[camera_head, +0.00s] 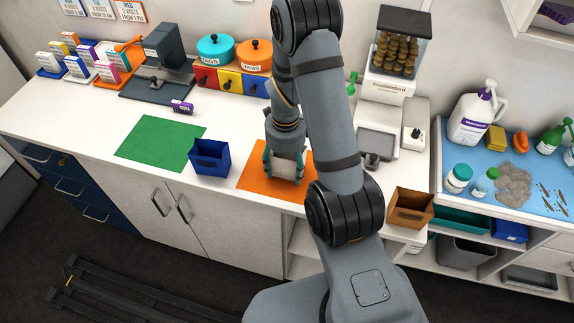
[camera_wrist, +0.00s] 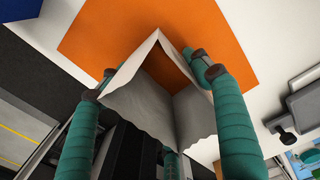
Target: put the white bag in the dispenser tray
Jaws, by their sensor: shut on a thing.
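The white bag (camera_head: 285,169) is held between the teal fingers of my gripper (camera_head: 284,163), over the orange mat. In the wrist view the fingers (camera_wrist: 153,78) are on both sides of the bag (camera_wrist: 140,105), whose top is open toward the camera. An orange-brown patch shows inside its opening. I cannot tell whether the bag's bottom touches the mat. The dispenser (camera_head: 391,87), with a clear hopper of brown pieces, stands at the back right. Its grey tray (camera_head: 377,145) sits in front, to the right of my arm, and looks empty. My arm hides part of the area beside it.
The orange mat (camera_head: 254,179) lies under my gripper. A blue open box (camera_head: 210,158) and green mat (camera_head: 160,138) are to the left. A brown open box (camera_head: 410,208) is at the counter's front right. A small white device (camera_head: 414,138) stands right of the tray.

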